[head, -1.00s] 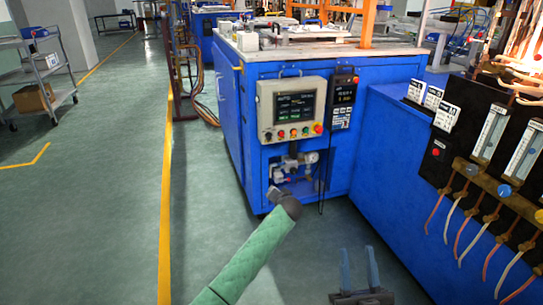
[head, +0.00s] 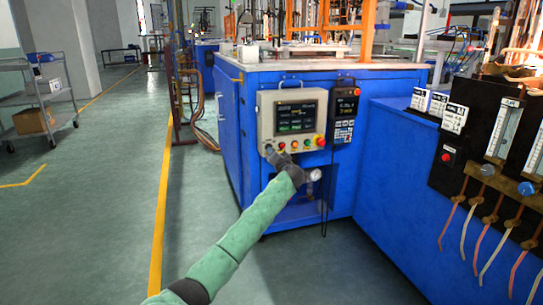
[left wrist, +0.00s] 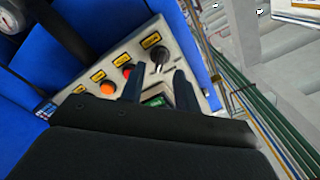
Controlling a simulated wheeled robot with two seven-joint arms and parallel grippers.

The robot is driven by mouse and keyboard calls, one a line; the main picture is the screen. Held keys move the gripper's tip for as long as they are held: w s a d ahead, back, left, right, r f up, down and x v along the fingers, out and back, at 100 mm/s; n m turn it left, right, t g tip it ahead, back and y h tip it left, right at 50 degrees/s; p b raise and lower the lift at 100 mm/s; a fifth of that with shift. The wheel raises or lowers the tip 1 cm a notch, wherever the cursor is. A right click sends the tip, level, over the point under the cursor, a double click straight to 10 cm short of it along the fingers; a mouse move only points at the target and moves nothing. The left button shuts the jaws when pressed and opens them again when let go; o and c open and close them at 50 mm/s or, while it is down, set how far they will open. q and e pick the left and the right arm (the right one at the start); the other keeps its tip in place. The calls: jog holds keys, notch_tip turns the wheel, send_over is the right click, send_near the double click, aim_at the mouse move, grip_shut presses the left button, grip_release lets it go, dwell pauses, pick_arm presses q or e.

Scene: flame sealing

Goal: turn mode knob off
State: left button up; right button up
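The mode knob (left wrist: 159,55) is a black knob with a yellow label at the end of a row of controls in the left wrist view. It sits on the grey control panel (head: 263,112) with a lit screen. My left gripper (left wrist: 159,72) is open, its two dark fingers pointing toward the knob, one to each side in the picture. I cannot tell whether they touch it. In the head view my left gripper (head: 277,157) is at the panel's lower left edge and hides part of it. My right gripper is not in view.
Orange (left wrist: 107,88) and red (left wrist: 127,71) buttons lie beside the knob. A red emergency-stop button (head: 320,140) is at the panel's right. A black controller (head: 344,108) hangs right of it. A gauge (head: 315,175) is below.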

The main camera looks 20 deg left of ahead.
pick_arm(q)
jog(key=shift+b+x, duration=0.45)
jog(key=shift+x, duration=1.45)
grip_shut()
